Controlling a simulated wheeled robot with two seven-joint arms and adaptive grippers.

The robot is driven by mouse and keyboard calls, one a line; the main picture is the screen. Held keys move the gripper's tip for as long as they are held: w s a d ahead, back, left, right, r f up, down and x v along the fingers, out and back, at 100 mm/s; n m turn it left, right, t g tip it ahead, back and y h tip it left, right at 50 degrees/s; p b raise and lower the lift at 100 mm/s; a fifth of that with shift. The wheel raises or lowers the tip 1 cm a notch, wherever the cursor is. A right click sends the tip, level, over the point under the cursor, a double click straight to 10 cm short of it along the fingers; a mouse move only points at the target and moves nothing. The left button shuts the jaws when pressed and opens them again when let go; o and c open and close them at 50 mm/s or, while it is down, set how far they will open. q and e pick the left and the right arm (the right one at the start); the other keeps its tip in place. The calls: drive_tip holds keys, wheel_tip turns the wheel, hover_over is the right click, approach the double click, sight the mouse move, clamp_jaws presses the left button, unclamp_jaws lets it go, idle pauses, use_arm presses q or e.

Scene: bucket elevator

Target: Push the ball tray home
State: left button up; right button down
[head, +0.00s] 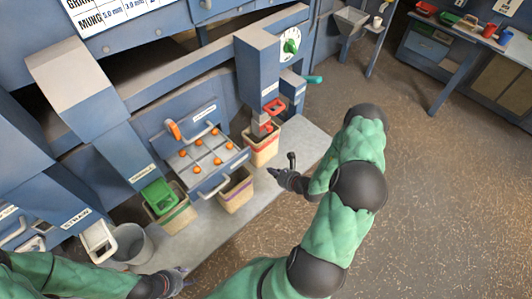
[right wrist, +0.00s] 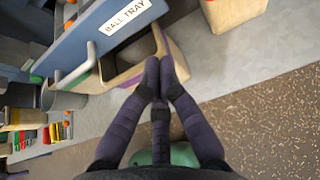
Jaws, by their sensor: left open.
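The ball tray (head: 224,174) is a blue-grey drawer standing out from the machine in the head view, with several orange balls on its light bed. Its light handle (head: 212,188) is on the front face; the right wrist view shows the handle (right wrist: 84,66) and a BALL TRAY label (right wrist: 127,16). My left gripper (head: 185,279) is open and empty at the lower left, low by the ledge.
A purple-striped bin (head: 236,194) stands below the tray front. A grey bucket (head: 131,243) stands at lower left. Open floor (head: 440,200) lies right.

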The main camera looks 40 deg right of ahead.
drive_tip(key=b, duration=0.3)
approach(249, 157)
drive_tip(key=f+x, duration=0.1)
drive_tip(key=x, duration=0.4)
drive_tip(key=shift+w+a+r, duration=0.15)
drive_tip(key=shift+w+r, duration=0.2)
drive_tip(key=shift+w, duration=0.2)
